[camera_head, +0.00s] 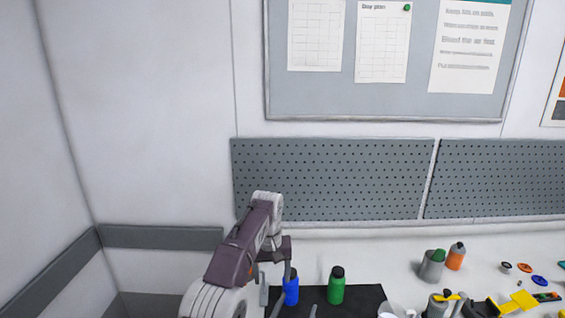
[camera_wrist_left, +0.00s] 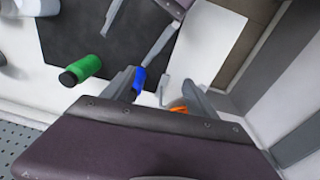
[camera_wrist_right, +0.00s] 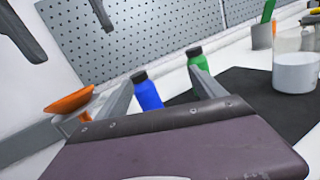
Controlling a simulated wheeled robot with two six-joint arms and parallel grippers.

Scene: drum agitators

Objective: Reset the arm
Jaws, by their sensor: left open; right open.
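My left arm comes in from the left in the head view, with its gripper (camera_head: 276,284) open and pointing down near the blue bottle. In the left wrist view its fingers (camera_wrist_left: 160,92) are apart, with the blue bottle (camera_wrist_left: 138,80) seen beside the left finger, not gripped. My right gripper (camera_wrist_right: 158,88) is open and empty; the blue bottle (camera_wrist_right: 148,93) shows beyond its fingers. Only its fingertips seem to show at the bottom of the head view (camera_head: 294,311). The blue bottle (camera_head: 291,288) and green bottle (camera_head: 336,285) stand upright, black-capped, on a dark mat (camera_head: 370,297).
An orange dish-like object (camera_wrist_right: 68,101) is at the left in the right wrist view. A grey cup (camera_head: 431,268), an orange bottle (camera_head: 456,256) and several small coloured items stand right of the mat. A pegboard (camera_head: 335,180) lines the wall behind. A glass beaker (camera_wrist_right: 295,72) is at right.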

